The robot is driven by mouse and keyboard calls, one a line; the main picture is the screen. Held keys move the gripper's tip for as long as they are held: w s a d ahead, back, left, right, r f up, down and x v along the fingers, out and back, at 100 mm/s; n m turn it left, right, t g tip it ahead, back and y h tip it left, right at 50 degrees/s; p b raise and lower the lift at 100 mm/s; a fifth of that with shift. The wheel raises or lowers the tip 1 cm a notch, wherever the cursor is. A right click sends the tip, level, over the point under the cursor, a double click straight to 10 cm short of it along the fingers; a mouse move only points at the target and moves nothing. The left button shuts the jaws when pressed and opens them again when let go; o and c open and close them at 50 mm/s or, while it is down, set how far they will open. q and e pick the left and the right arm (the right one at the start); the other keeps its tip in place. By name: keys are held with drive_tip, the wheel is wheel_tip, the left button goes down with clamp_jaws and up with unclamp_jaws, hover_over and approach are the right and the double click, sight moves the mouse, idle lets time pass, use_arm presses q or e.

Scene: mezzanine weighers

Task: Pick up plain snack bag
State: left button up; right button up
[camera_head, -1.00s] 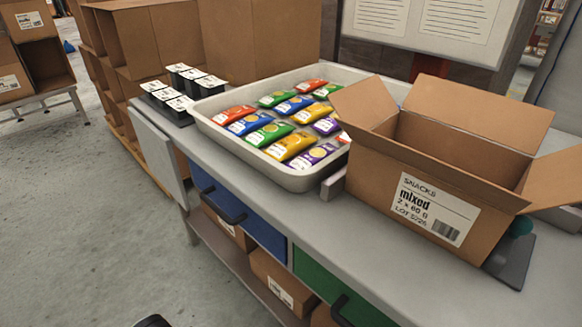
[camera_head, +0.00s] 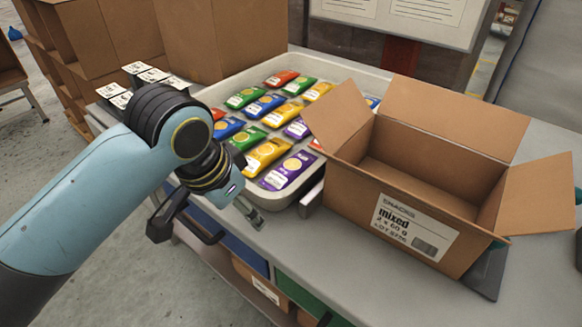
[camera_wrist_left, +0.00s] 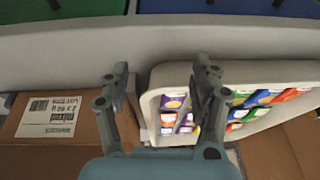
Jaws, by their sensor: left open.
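Several snack bags lie in rows in a pale tray (camera_head: 352,76): red, green, blue, yellow and purple. Near its front corner are a purple bag (camera_head: 288,170) and a yellow bag (camera_head: 267,154). The print is too small to tell which is plain. My left gripper (camera_head: 205,214) is open and empty, in front of the tray's near-left edge, apart from the bags. In the left wrist view its spread fingers (camera_wrist_left: 160,78) show, one over the tray's end. My arm hides part of the tray's left side. My right gripper is not in view.
An open cardboard box (camera_head: 420,175) labelled "mixed" stands right of the tray. Large cartons (camera_head: 212,38) are behind. The bench strip (camera_head: 340,262) in front of the box is clear.

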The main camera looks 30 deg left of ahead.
use_arm(q)
drive_tip(key=h, duration=0.1)
approach(295, 162)
drive_tip(key=shift+t, duration=0.3)
drive_tip(key=x, duration=0.4)
drive_tip(key=shift+d+f, duration=0.1)
drive_tip(key=shift+f, duration=0.15)
drive_tip(key=x, duration=0.6)
drive_tip(key=shift+f, duration=0.1)
drive_tip(key=shift+s+f, duration=0.1)
drive_tip(key=shift+s, duration=0.05)
drive_tip(key=c, duration=0.8)
